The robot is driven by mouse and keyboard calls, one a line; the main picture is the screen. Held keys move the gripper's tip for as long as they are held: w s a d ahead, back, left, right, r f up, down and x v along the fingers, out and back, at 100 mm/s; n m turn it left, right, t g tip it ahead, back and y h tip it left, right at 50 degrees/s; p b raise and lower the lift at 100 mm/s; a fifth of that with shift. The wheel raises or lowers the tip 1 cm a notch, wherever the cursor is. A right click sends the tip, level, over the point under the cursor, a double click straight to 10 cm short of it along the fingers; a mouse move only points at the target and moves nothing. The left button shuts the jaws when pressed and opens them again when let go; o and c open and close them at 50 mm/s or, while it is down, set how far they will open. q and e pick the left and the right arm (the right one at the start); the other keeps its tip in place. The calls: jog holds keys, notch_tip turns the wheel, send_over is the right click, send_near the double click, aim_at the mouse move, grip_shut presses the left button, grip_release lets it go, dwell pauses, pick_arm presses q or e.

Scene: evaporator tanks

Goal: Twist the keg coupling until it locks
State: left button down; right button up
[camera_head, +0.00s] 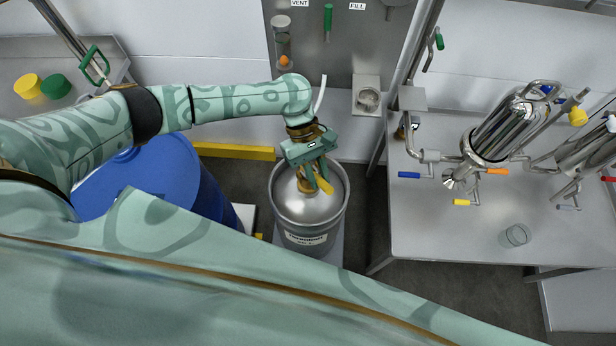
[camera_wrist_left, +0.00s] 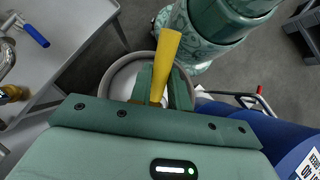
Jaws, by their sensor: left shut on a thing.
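A steel keg (camera_head: 312,212) stands upright on the floor in the middle of the head view. The brass keg coupling (camera_head: 307,184) sits at the centre of its top, with a yellow lever (camera_head: 325,183) sticking out to the side. My left gripper (camera_head: 317,183) reaches down over the keg top and is shut on the coupling's yellow lever. In the left wrist view the yellow lever (camera_wrist_left: 166,55) rises between the two green fingers, with the keg rim (camera_wrist_left: 112,75) behind. The fingers hide most of the coupling there. My right gripper is not in view.
A blue drum (camera_head: 160,180) stands left of the keg. A steel table (camera_head: 440,225) with a steel vessel (camera_head: 500,128), coloured-handled valves and a glass (camera_head: 516,235) is at the right. A grey panel (camera_head: 340,50) with a green handle is behind the keg.

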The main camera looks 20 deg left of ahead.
pick_arm(q)
jog(key=shift+s+a+r+m, duration=0.1)
jog(key=shift+r+m, duration=0.05)
jog(key=shift+m, duration=0.25)
jog(key=shift+g, duration=0.3)
jog(key=shift+s+m+y+p, duration=0.1)
jog(key=shift+m+y+p, duration=0.2)
jog(key=shift+s+a+m+g+y+p, duration=0.15)
jog(key=shift+a+m+g+y+p, duration=0.15)
jog(key=shift+m, duration=0.4)
jog(key=shift+f, duration=0.2)
jog(key=shift+s+a+m+y+p, duration=0.15)
jog(key=shift+a+m+y+p, duration=0.2)
jog(key=shift+m, duration=0.35)
